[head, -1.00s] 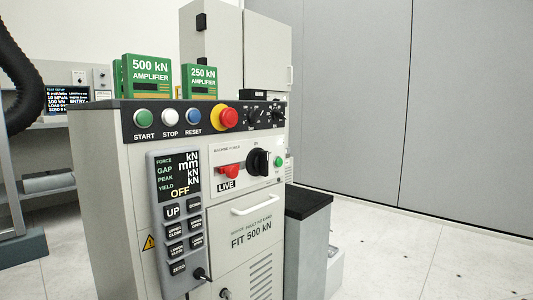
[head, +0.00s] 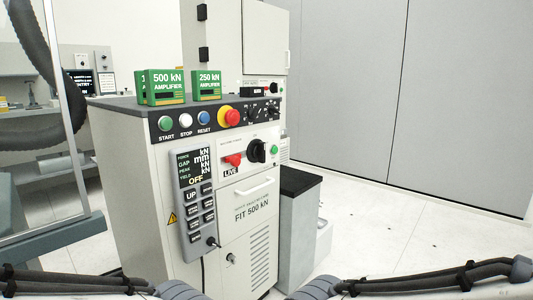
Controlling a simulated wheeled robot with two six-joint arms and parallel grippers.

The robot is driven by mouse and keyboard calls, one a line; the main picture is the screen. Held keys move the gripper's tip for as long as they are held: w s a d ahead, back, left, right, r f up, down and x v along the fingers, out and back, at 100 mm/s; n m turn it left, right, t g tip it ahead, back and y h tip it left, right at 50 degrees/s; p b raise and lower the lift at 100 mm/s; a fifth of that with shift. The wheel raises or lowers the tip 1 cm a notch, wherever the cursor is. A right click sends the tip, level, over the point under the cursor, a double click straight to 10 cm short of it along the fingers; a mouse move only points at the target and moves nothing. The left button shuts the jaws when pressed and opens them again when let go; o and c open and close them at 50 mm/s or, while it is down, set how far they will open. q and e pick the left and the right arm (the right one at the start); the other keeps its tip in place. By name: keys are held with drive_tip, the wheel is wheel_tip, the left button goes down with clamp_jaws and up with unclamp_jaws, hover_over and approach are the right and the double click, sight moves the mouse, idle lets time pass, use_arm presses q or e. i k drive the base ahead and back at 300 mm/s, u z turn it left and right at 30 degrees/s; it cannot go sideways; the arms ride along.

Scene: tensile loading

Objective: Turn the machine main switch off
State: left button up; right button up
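The machine main switch is a black rotary knob (head: 257,151) on the white "machine power" panel, on the upper front of the grey console (head: 240,240). A red handle (head: 233,159) with a black "LIVE" label (head: 231,171) is at its left, and a green round button (head: 274,150) at its right. The knob's pointer is too small to read surely. Parts of my two arms show along the bottom edge of the head view. Neither gripper is in view, and nothing touches the knob.
The console's top row holds start, stop and reset buttons and a red emergency knob (head: 230,117). A hanging control pad (head: 194,200) is on the left front. Green amplifier boxes (head: 165,86) stand on top. A dark-topped block (head: 299,180) stands at right; the floor beyond is clear.

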sight(259, 151)
drive_tip(key=z, duration=0.8)
drive_tip(key=i, duration=1.3)
drive_tip(key=u, duration=0.55)
